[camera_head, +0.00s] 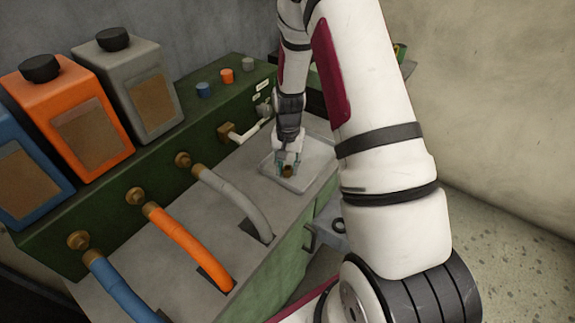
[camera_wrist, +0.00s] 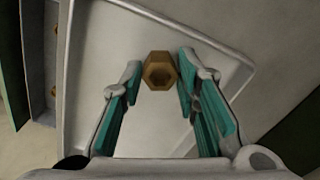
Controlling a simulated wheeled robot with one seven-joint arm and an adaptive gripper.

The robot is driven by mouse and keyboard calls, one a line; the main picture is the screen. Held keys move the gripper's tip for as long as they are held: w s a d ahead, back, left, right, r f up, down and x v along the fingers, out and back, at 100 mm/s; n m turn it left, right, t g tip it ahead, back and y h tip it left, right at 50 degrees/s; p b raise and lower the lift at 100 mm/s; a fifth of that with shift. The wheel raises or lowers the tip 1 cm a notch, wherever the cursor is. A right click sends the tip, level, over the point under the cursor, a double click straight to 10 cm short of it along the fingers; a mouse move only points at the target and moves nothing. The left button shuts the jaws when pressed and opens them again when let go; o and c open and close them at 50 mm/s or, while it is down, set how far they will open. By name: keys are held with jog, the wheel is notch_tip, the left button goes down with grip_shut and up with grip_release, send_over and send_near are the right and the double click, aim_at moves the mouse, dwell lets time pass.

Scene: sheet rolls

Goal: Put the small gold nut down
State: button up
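The small gold nut (camera_wrist: 160,71) is a hexagonal piece between the tips of my gripper (camera_wrist: 161,76) in the wrist view. Both teal-padded fingertips lie right against its sides, so the gripper looks shut on it. In the head view the nut (camera_head: 287,172) shows as a small brown spot at the fingertips, over the shallow grey tray (camera_head: 311,174). My gripper (camera_head: 288,162) points down into the tray area. The tray (camera_wrist: 100,40) fills most of the wrist view beneath the nut. Whether the nut touches the tray floor cannot be told.
Blue, orange (camera_head: 178,243) and grey (camera_head: 236,198) hoses run from brass fittings on a green panel, left of the tray. Orange (camera_head: 85,112) and grey (camera_head: 137,85) containers stand on the panel. A white-handled valve (camera_head: 247,131) is close behind my gripper. The tray looks otherwise empty.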

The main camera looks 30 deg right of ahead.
jog(key=shift+o, duration=0.5)
jog(key=shift+r, duration=0.25)
notch_tip(320, 180, up, 12)
notch_tip(320, 180, up, 8)
jog(key=r+n+t, duration=0.1)
jog(key=n, duration=0.1)
send_over(288, 168)
jog(key=s+a, duration=0.3)
jog(key=a, duration=0.1)
jog(key=s+a+r+n+t, duration=0.2)
jog(key=s+a+r, duration=0.3)
jog(key=s, duration=0.5)
jog(key=s+a+r+n+t, duration=0.1)
jog(key=s+a+r+n, duration=0.3)
jog(key=s+r, duration=0.4)
jog(key=shift+s+a+r+n+t+b, duration=0.15)
jog(key=shift+s+a+n+t+b, duration=0.3)
jog(key=shift+s, duration=1)
jog(key=shift+d, duration=0.1)
